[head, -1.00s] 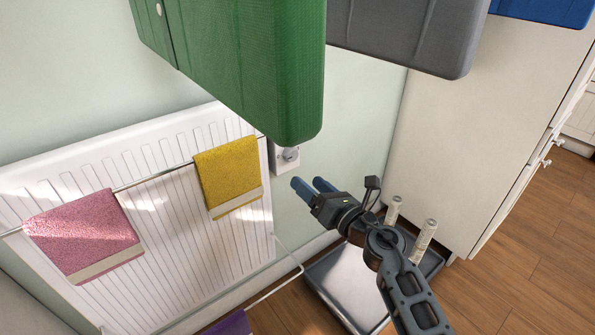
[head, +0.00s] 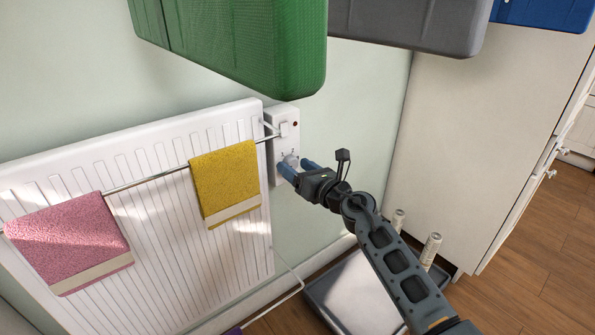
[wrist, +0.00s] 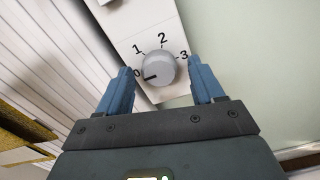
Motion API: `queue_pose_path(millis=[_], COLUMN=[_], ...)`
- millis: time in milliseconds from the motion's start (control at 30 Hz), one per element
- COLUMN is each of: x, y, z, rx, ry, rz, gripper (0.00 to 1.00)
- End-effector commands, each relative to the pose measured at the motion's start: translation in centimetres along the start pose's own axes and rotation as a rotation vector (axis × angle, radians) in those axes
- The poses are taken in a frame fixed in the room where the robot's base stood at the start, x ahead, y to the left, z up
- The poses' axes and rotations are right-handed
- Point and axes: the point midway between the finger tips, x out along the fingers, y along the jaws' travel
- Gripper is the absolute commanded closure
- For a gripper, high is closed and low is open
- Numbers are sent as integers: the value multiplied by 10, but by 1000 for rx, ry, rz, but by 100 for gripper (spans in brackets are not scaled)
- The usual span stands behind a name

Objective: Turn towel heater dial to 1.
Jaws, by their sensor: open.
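The towel heater dial (wrist: 158,68) is a round grey knob on a white control box (head: 281,125) fixed to the wall at the heater's right edge. In the wrist view its dark mark points left, at 0; the numbers 1, 2 and 3 run clockwise around it. My gripper (head: 298,166) is open at the dial, and in the wrist view its blue fingers (wrist: 160,80) stand to the left and right of the knob with gaps showing on both sides. In the head view the fingers partly hide the dial (head: 290,159).
The white towel heater (head: 150,215) is left of the box, with a yellow towel (head: 225,180) and a pink towel (head: 70,240) on its rail. Green (head: 235,40) and grey (head: 405,20) cases hang above. A metal tray (head: 350,290) lies below.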

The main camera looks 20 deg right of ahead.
Motion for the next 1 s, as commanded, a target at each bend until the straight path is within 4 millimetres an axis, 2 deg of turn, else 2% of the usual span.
queue_pose_path(millis=[200, 800, 1000], x=[0, 0, 0], y=[0, 0, 0], z=[0, 0, 1], rx=[0, 1, 14], ry=[0, -1, -1], rz=[0, 0, 0], gripper=[33, 89, 89])
